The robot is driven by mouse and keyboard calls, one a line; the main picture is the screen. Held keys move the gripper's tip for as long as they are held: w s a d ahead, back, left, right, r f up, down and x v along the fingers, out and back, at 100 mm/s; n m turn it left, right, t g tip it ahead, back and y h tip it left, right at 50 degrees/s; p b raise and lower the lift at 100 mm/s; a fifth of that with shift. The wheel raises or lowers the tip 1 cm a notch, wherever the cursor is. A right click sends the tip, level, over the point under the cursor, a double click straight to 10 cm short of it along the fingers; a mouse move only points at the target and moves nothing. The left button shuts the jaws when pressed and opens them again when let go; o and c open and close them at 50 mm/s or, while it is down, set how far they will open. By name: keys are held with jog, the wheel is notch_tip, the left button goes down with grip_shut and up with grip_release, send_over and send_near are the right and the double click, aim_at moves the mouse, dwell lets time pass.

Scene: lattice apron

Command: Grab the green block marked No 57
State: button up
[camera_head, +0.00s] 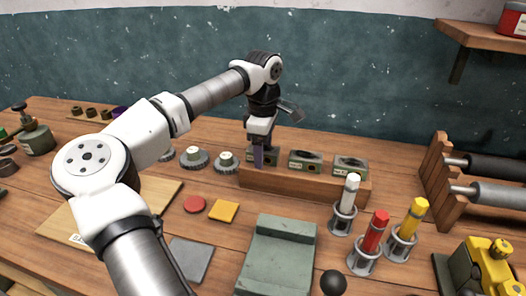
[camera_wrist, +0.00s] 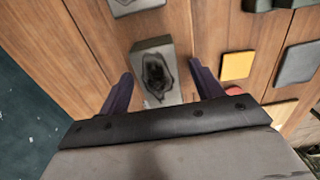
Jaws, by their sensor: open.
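Three grey-green blocks with dark marks stand in a row on a wooden rack (camera_head: 300,186): a left one (camera_head: 267,158), a middle one (camera_head: 305,161) and a right one (camera_head: 350,166). No number can be read on any of them. My gripper (camera_head: 259,160) points down at the left block and partly hides it. In the wrist view, my gripper (camera_wrist: 162,72) is open, with one purple finger on each side of a block (camera_wrist: 155,62). The fingers look apart from it; their height relative to it is hard to tell. Another block (camera_wrist: 136,5) shows at the top edge.
Round metal pieces (camera_head: 194,158) stand left of the rack. A red disc (camera_head: 195,204) and yellow square (camera_head: 223,210) lie in front. A green block-like fixture (camera_head: 279,257) and holders with white (camera_head: 350,190), red (camera_head: 376,232) and yellow (camera_head: 414,218) sticks stand nearer.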

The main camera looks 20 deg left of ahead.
jog(key=shift+f, duration=0.2)
jog(key=shift+r, duration=0.1)
grip_shut()
dwell(0.4)
